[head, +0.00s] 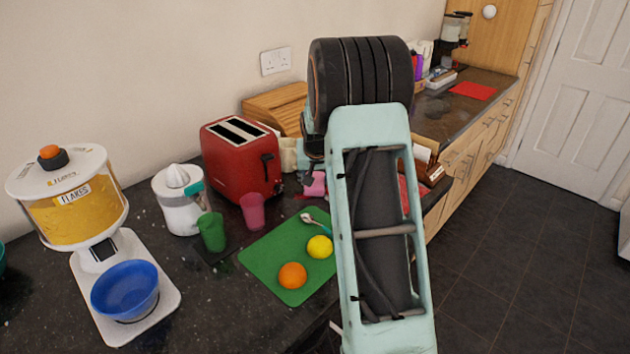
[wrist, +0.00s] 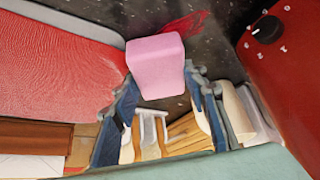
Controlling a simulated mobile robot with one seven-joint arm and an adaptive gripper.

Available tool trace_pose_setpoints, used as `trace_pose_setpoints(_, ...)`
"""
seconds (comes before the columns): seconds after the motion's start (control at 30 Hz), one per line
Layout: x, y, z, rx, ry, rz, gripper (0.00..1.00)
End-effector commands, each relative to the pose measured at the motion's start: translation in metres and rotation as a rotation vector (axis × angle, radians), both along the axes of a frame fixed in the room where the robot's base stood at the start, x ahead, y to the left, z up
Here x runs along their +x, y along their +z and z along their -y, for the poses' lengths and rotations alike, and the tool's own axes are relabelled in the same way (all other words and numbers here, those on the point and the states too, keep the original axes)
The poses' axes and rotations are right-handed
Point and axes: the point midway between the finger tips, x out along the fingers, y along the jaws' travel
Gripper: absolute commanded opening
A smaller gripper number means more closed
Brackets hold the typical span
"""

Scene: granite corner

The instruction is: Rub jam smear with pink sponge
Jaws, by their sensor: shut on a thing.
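The pink sponge (wrist: 156,62) is held between the fingertips of my gripper (wrist: 160,84) in the wrist view. In the head view the sponge (head: 316,184) shows just left of my arm, low by the toaster, and my gripper is mostly hidden behind the arm. The jam smear (wrist: 188,27) is a red streak on the dark counter, just beyond the sponge's far end in the wrist view. Part of the smear may be hidden by the sponge. I cannot tell whether the sponge touches the counter.
The red toaster (head: 240,160) stands close by, on the right in the wrist view (wrist: 285,65). A red flat item (wrist: 55,65) lies on the left there. A green board (head: 270,255) holds an orange (head: 292,275), a lemon (head: 320,247) and a spoon (head: 312,219).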

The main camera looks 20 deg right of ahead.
Motion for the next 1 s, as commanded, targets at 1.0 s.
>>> trace_pose_setpoints(1.0, -0.03, -0.011, -0.068, 0.011, 0.001, -0.019, 0.02)
